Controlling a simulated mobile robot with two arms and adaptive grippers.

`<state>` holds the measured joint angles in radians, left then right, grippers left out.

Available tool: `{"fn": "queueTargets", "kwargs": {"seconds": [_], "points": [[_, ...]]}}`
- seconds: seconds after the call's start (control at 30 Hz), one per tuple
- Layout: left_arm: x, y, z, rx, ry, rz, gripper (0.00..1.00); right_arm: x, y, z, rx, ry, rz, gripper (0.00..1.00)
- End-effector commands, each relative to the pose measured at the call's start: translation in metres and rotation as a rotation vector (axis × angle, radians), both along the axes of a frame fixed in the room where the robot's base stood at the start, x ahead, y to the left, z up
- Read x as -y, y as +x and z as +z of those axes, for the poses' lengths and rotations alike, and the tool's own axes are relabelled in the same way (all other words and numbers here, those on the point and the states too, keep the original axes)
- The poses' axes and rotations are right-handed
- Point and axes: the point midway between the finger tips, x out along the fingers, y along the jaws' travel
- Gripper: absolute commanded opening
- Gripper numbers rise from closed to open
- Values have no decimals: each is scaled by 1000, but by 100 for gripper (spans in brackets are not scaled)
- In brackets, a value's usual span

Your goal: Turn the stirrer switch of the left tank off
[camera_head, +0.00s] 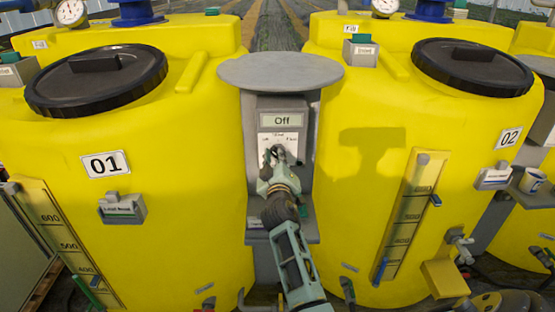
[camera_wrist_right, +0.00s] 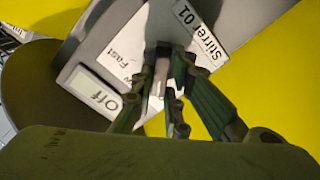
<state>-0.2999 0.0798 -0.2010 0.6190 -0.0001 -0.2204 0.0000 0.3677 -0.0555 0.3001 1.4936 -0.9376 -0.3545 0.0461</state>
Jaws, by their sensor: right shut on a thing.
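The left tank (camera_head: 150,190) is yellow, with a black lid and a label reading 01. A grey stirrer switch box (camera_head: 307,130) stands between the two yellow tanks, and its display (camera_head: 282,120) reads Off. In the right wrist view the box's white label (camera_wrist_right: 200,40) reads Stirrer 01, with Fast beside it, and the display (camera_wrist_right: 97,97) also reads Off. My right gripper (camera_head: 275,155) is at the front of the box, shut on the small switch knob (camera_wrist_right: 170,97). The fingers hide most of the knob, so its pointing direction is unclear. My left gripper is out of view.
The right tank (camera_head: 365,190), labelled 02, stands close to the box. A round grey plate (camera_head: 280,71) overhangs it. Level gauges (camera_head: 410,215), small grey boxes (camera_head: 122,208) and a valve (camera_head: 460,245) stick out from the tank fronts.

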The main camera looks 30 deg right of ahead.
Motion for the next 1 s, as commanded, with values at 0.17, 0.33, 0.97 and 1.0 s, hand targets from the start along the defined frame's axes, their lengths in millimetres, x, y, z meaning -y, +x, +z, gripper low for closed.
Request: {"fn": "queueTargets", "kwargs": {"seconds": [0.17,0.33,0.97,1.0], "points": [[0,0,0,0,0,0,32,0,0,0,-34,-58,1,0],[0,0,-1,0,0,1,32,0,0,0,-50,-84,0,0],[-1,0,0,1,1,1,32,0,0,0,-54,-91,0,31],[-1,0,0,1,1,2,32,0,0,0,-54,-90,0,32]]}}
